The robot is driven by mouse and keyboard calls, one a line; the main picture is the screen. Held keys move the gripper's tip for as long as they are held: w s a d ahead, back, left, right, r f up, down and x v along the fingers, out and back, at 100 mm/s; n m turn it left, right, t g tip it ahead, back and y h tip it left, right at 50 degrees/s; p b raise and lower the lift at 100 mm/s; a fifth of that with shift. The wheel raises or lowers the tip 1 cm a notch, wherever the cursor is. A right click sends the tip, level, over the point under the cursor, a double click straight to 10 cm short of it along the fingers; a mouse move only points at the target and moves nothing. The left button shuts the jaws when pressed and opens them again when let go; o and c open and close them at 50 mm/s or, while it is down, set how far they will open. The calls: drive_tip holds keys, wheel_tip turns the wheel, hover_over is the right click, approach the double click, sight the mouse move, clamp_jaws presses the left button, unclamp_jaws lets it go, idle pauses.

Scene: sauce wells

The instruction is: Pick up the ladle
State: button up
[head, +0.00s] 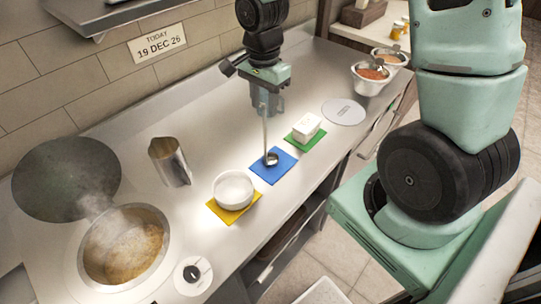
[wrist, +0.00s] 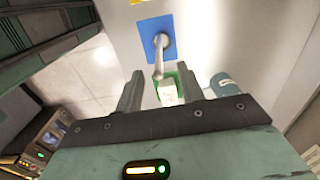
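The ladle (head: 271,159) has its round bowl on a blue mat (head: 262,174), and its thin handle stands up toward my gripper (head: 267,112). In the wrist view the ladle's bowl (wrist: 161,41) shows on the blue mat (wrist: 145,26), with the handle running down toward the space between my fingers. My gripper (wrist: 159,88) is open, with a wide gap between the fingers. The handle's upper end is near the fingertips; I cannot tell whether it touches them.
A white bowl (head: 233,188) on a yellow mat (head: 222,214) stands left of the ladle. A white block (head: 306,126) on a green mat (head: 298,142) lies to the right. A metal jug (head: 169,162) and a steaming well (head: 126,246) are further left.

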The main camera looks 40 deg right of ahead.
drive_tip(key=shift+s+f+p, duration=0.1)
drive_tip(key=shift+f+p, duration=0.3)
drive_tip(key=shift+f, duration=1.35)
clamp_jaws()
wheel_tip(320, 180, up, 10)
drive_tip(key=shift+r+b, duration=0.1)
drive_tip(key=shift+b, duration=1.05)
